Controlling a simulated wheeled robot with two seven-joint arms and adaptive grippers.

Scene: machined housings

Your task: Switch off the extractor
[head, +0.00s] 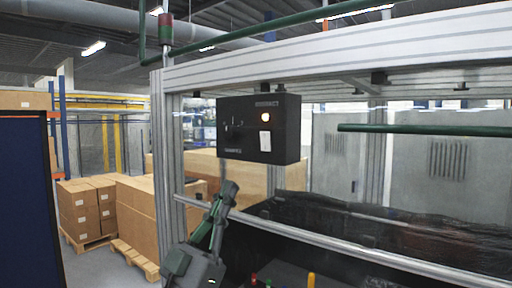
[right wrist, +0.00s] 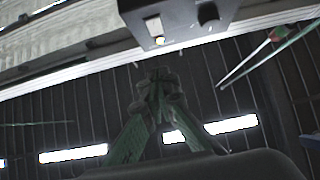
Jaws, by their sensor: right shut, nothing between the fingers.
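A dark control box (head: 236,142) hangs from the frame's upper beam in the head view. Its front has a glowing lamp (head: 266,117) with a white switch plate (head: 265,141) below it. My right gripper (head: 229,188) is shut and empty, pointing up, below the box and apart from it in the picture. My left gripper is not in view.
An aluminium frame (head: 330,55) surrounds the station, with a lower rail (head: 330,243) crossing near my right arm. A green bar (head: 420,130) is at the right. A red-green signal tower (head: 165,32) stands on top. Cardboard boxes (head: 140,215) stand on pallets at left.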

